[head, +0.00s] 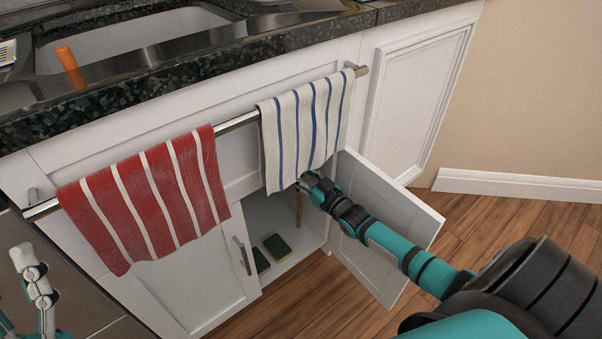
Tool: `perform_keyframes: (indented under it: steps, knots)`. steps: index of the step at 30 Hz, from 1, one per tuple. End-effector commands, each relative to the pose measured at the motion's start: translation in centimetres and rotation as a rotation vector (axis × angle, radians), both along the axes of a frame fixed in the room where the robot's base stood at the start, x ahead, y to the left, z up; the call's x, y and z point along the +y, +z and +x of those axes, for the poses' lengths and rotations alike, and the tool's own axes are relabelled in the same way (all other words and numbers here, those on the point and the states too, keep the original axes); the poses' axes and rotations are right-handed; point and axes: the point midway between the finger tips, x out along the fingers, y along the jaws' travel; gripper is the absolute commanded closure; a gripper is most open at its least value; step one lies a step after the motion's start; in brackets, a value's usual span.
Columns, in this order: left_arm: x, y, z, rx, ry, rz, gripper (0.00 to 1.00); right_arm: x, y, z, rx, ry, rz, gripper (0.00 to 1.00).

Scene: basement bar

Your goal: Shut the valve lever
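My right arm reaches from the right into the open cabinet under the sink. Its gripper (304,184) is at the upper part of the opening, just below the blue-striped towel. A thin brown upright pipe (298,208) shows directly under the gripper. I cannot make out the valve lever; the gripper and the towel cover that spot. The gripper's fingers are too small and hidden to tell whether they are open or shut. My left gripper (22,256) is at the lower left edge, away from the cabinet, its fingers unclear.
The right cabinet door (385,222) stands open beside my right arm; the left door (195,285) is shut. A red striped towel (150,200) and a blue-striped towel (306,130) hang on the rail (238,122). Green sponges (277,247) lie on the cabinet floor.

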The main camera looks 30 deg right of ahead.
Motion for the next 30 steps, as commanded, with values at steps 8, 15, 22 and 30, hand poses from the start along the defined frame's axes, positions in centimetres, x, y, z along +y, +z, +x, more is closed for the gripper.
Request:
perform_keyframes:
  steps: [8, 15, 22, 30]
  knots:
    - [0.0, 0.0, 0.0, 0.001, 0.0, 0.0, 0.6, 0.0, 0.0, 0.0, 0.0, 0.0, 0.0, 1.0]
    - [0.0, 0.0, 0.0, 0.002, 0.0, 0.001, 0.6, 0.0, 0.0, 0.0, 0.0, 0.0, -0.001, 1.0]
    - [0.0, 0.0, -0.1, -0.008, 0.0, -0.002, 0.6, -0.1, -0.1, -0.1, -0.004, -0.001, -0.001, 1.0]
    - [0.8, 1.7, -4.1, -0.25, -0.013, -0.077, 0.6, -0.1, -0.7, -0.3, -0.049, -0.001, 0.003, 1.0]
